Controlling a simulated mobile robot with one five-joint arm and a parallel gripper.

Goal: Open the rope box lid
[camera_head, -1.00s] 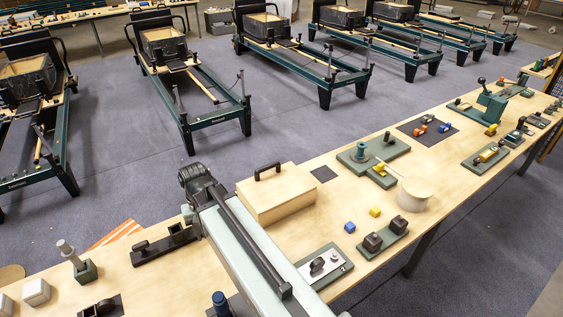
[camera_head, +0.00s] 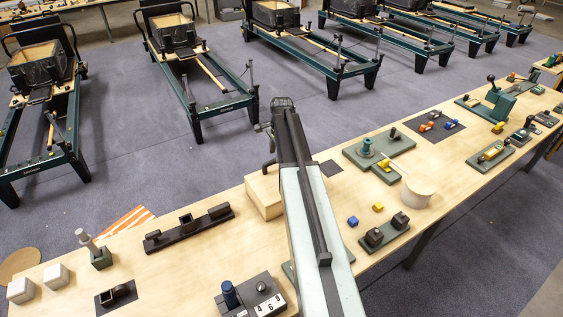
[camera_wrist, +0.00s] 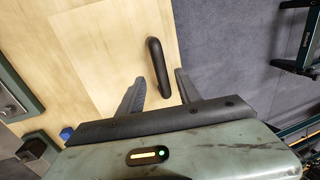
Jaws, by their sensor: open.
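The rope box (camera_head: 262,196) is a pale wooden box on the long table, mostly hidden behind my arm in the head view. Its lid (camera_wrist: 105,62) shows from above in the wrist view. The black bar handle (camera_wrist: 158,68) lies on the lid near its edge, and its end also shows in the head view (camera_head: 268,168). My gripper (camera_wrist: 156,84) is open, with one finger on each side of the handle's near end. The fingers appear apart from the handle, and I cannot tell their height above the lid. My gripper's fingers are hidden in the head view.
A black rail fixture (camera_head: 188,228) stands left of the box. A blue-knobbed device (camera_head: 248,298) sits near the front. A round pale container (camera_head: 417,191), small blue (camera_head: 353,221) and yellow (camera_head: 378,207) blocks lie to the right.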

